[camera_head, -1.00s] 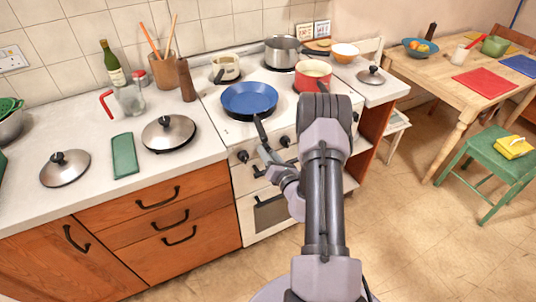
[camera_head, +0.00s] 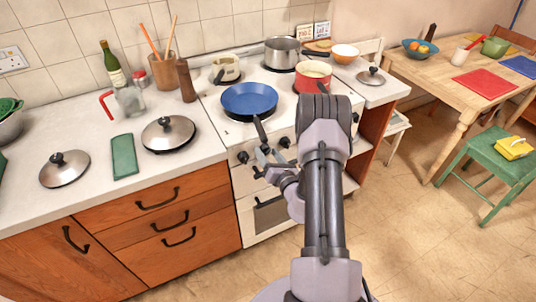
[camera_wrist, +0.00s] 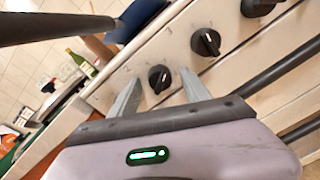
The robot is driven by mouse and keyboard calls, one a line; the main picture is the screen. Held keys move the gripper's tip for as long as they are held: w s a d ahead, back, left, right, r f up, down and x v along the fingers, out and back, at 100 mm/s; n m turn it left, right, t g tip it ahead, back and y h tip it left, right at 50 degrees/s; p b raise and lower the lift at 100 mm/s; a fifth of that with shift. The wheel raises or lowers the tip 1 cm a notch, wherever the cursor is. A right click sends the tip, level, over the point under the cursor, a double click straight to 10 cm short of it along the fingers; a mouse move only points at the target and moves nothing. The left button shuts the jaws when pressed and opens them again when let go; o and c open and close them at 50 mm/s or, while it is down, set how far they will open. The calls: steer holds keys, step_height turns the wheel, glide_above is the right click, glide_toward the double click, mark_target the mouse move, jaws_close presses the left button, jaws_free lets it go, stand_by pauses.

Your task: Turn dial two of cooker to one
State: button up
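The white cooker (camera_head: 262,216) stands in the middle of the head view, with a row of black dials along its front. The leftmost dial (camera_head: 242,157) and another dial (camera_head: 285,142) to its right show there. My gripper (camera_head: 259,164) is in front of the panel, fingers apart. In the wrist view, the leftmost dial (camera_wrist: 158,79) appears in the gap between the two grey fingertips of my gripper (camera_wrist: 163,75). The second dial (camera_wrist: 206,42) is just beyond the right finger, with a white mark on its face. Contact and scale numbers cannot be made out.
A blue frying pan (camera_head: 249,99) sits on the hob. Its dark handle (camera_wrist: 60,28) sticks out over the panel close to my gripper. A red pot (camera_head: 313,76) and a steel saucepan (camera_head: 284,53) stand behind. The floor in front is clear.

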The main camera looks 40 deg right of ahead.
steer(key=p+v, duration=0.2)
steer(key=v, duration=1.5)
steer(key=shift+s+p, duration=0.2)
steer(key=shift+p, duration=0.15)
steer(key=shift+r, duration=0.1)
